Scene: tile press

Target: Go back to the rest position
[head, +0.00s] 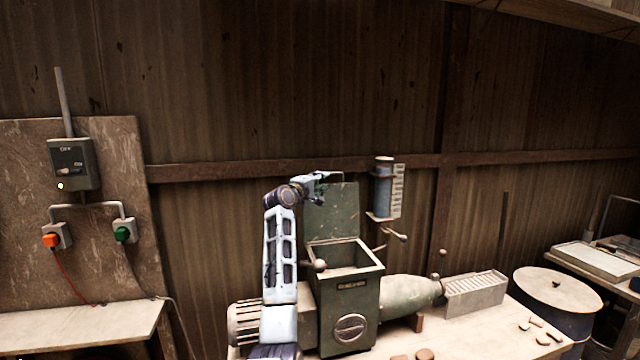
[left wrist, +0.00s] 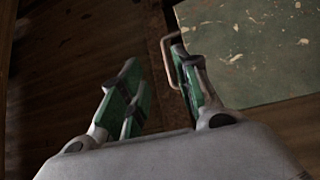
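My left arm rises in the middle of the head view, and its gripper (head: 322,178) is up beside the top edge of the raised green lid (head: 335,215). In the left wrist view the gripper (left wrist: 154,72) is open, with a gap between its green-padded fingers and nothing held. A thin copper-coloured handle (left wrist: 168,50) on the lid (left wrist: 248,50) shows close to the right-hand finger, which partly hides it. I cannot tell whether they touch. My right gripper is not in view.
The green machine (head: 350,305) stands with its hopper open below the lid. A blue cylinder with a lever (head: 384,190) is on the wall to the right. A round drum (head: 556,290) and a workbench (head: 480,335) lie right. A switch box (head: 73,165) hangs left.

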